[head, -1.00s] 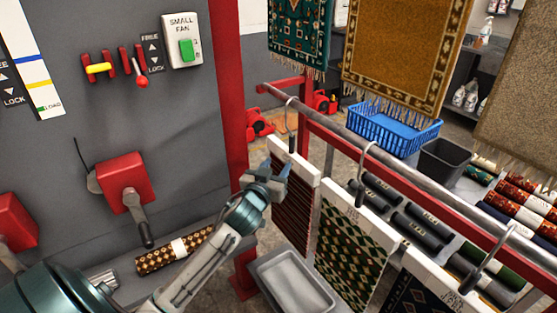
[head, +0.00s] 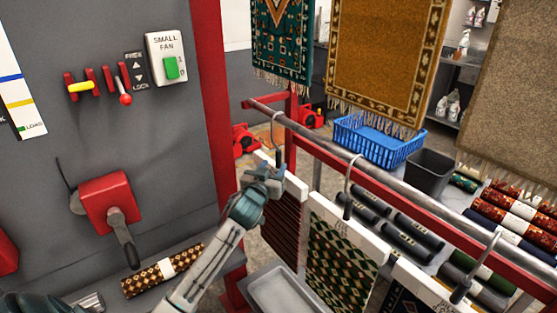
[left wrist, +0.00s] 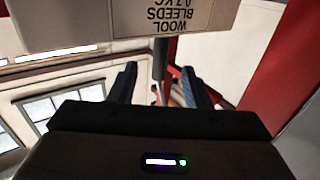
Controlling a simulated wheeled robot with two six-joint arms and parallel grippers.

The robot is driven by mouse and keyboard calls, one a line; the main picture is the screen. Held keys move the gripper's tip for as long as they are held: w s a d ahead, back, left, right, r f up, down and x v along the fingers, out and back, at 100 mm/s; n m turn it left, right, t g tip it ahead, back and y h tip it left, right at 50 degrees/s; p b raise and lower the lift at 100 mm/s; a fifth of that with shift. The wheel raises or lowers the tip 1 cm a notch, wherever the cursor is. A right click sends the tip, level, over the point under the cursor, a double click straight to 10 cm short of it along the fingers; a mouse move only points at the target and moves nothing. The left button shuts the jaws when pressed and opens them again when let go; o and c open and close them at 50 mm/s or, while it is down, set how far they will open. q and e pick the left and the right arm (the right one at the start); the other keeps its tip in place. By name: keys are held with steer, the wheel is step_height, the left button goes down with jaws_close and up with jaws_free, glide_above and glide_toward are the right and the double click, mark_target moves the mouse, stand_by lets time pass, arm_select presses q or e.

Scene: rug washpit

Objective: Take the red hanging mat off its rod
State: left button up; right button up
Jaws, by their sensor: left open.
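The red mat (head: 281,230), dark red with stripes, hangs from a white header bar (head: 294,187) on a metal hook (head: 275,130) over the grey rod (head: 330,147). My left gripper (head: 272,167) is at the hook's lower stem, just above the header bar, and hides part of it. In the left wrist view its two fingers (left wrist: 158,74) stand apart, with the hook's stem (left wrist: 159,58) between them. The header's label there reads upside down "WOOL BLEEDS 0.7 KG". I cannot tell whether a finger touches the stem. My right gripper is not in view.
A green diamond-patterned mat (head: 340,255) hangs close on the right. A red post (head: 213,100) and a wall panel with a red lever box (head: 108,200) stand on the left. A grey tray (head: 283,290) lies below. A blue basket (head: 375,145) is behind the rod.

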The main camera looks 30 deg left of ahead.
mark_target(278, 148)
arm_select(q)
steer(key=shift+x, duration=2.8)
jaws_close()
steer(key=shift+r, duration=0.15)
steer(key=shift+r+p, duration=1.65)
steer(key=shift+r, duration=0.5)
